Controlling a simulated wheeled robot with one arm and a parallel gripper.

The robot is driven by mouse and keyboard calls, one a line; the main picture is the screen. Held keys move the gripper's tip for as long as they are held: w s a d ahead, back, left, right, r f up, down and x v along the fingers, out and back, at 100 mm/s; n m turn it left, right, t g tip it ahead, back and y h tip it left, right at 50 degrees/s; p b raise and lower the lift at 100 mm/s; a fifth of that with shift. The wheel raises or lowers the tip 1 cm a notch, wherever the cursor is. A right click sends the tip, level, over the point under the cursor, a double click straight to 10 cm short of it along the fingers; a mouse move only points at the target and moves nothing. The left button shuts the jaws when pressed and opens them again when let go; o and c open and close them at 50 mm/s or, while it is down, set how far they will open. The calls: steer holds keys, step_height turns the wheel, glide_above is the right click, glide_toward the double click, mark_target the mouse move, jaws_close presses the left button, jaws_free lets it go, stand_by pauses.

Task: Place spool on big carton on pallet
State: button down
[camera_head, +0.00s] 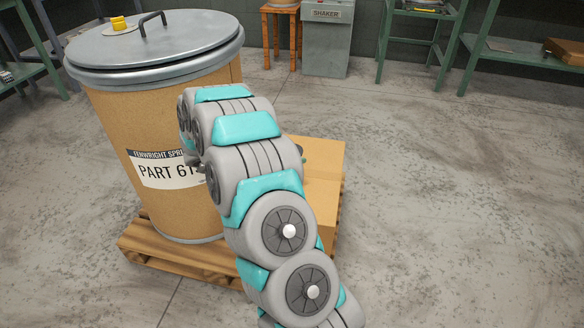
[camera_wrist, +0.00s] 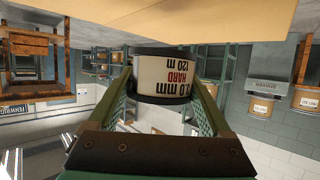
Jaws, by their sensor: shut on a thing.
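My gripper (camera_wrist: 166,88) is shut on the spool (camera_wrist: 165,75), which has a black rim and a pale label reading "HARD" and "120 m". The wrist view is upside down. The big carton (camera_head: 325,165) is a tan box on the wooden pallet (camera_head: 185,262), partly hidden behind my arm in the head view. A tan surface, apparently the carton's top (camera_wrist: 200,22), lies close to the spool in the wrist view. I cannot tell whether they touch. My arm hides the gripper and most or all of the spool in the head view.
A tall brown drum (camera_head: 115,120) with a grey lid stands on the pallet left of my arm. An orange stool (camera_head: 280,38), a grey "SHAKER" cabinet (camera_head: 326,45) and green benches (camera_head: 520,58) stand at the back. The floor on the right is clear.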

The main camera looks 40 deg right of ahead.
steer(key=shift+f, duration=2.65)
jaws_free()
steer(key=shift+f, duration=0.1)
steer(key=shift+a, duration=0.15)
steer(key=v, duration=1.2)
